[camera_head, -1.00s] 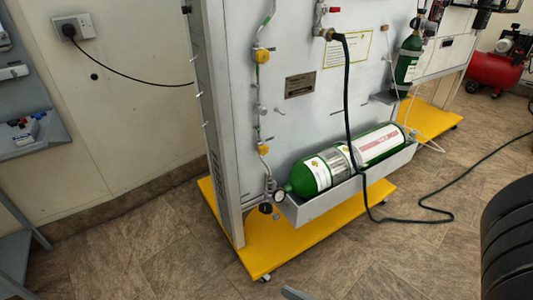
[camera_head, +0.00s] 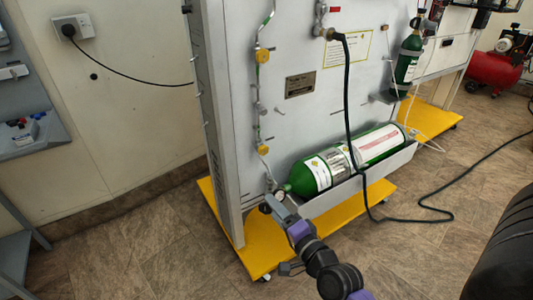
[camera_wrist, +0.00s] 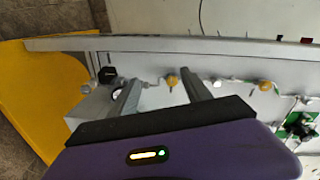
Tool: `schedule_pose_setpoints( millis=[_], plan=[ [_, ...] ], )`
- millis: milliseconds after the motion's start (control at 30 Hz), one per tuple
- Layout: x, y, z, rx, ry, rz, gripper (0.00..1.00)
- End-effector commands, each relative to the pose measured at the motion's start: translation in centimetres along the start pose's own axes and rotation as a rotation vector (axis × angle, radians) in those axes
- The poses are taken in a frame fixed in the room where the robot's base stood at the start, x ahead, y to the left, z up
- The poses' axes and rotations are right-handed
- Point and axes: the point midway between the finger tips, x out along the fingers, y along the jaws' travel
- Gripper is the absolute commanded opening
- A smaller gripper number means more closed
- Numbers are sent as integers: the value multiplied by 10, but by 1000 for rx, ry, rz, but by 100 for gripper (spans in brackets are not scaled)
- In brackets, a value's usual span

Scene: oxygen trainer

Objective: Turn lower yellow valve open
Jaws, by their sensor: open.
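The lower yellow valve (camera_head: 263,149) is a small round knob on the thin pipe line of the grey panel. It also shows in the wrist view (camera_wrist: 172,80), just ahead of the gap between my fingertips and nearer the right finger. My gripper (camera_head: 270,203) is below this valve in the head view, near the foot of the panel. In the wrist view my gripper (camera_wrist: 160,81) is open and empty, its two fingers apart. I see no contact with the valve. The upper yellow valve (camera_head: 263,55) sits higher on the same line, and in the wrist view (camera_wrist: 265,86) at the right.
A green cylinder (camera_head: 316,175) lies in a grey tray (camera_head: 372,177) right of my gripper. A black hose (camera_head: 346,100) hangs in front of it. A black knob (camera_wrist: 107,74) is left of my fingers. The yellow base (camera_head: 225,212) juts out below. A black tyre (camera_head: 505,245) stands at lower right.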

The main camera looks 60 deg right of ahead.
Motion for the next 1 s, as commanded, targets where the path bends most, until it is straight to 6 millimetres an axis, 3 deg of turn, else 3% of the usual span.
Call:
schedule_pose_setpoints(
  millis=[33, 200, 300, 500, 767, 1000],
  plan=[
    [22, 0, -19, 156, 30, -7, 57],
    [81, 0, -71, 793, 54, -41, 57],
    [103, -4, -89, 1147, 25, -62, 57],
    [123, -10, -100, 1587, -46, -68, 57],
    [137, -12, -101, 1727, -76, -64, 57],
    [173, -15, -101, 1724, -75, -65, 57]
  ],
)
